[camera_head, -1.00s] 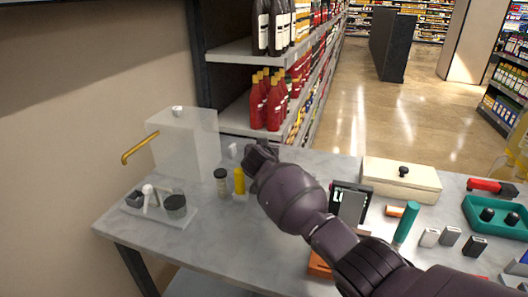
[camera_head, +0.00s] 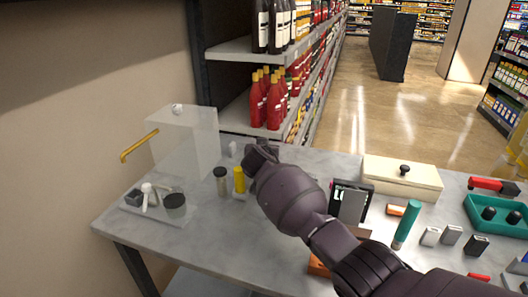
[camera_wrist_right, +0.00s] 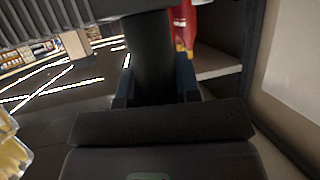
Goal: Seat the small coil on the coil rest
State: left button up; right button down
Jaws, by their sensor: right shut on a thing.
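My right gripper (camera_head: 262,157) hangs over the middle of the table's back half, right of a yellow cylinder (camera_head: 239,180). In the right wrist view the gripper (camera_wrist_right: 153,88) is shut on a dark cylindrical piece (camera_wrist_right: 150,52). I cannot tell if this piece is the small coil; in the head view the hand mostly hides it. I cannot make out the coil rest for certain. A small white fitting (camera_head: 233,149) stands just left of the gripper, apart from it. My left gripper is not in view.
A translucent box (camera_head: 188,142) with a brass handle stands at the back left. In front of it is a tray (camera_head: 158,213) with dark cups. A cream lidded box (camera_head: 400,178), a teal cylinder (camera_head: 407,224) and a green tray (camera_head: 482,208) lie right.

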dwell(0.3)
jog(key=c, duration=0.7)
grip_release()
jog(key=shift+c, duration=0.2)
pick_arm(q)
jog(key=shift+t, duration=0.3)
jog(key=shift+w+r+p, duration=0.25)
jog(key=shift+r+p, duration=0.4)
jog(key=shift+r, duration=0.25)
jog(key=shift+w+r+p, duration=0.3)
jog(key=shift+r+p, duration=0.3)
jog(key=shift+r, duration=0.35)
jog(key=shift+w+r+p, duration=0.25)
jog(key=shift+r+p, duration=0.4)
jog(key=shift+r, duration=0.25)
pick_arm(e)
jog(key=shift+r, duration=4.5)
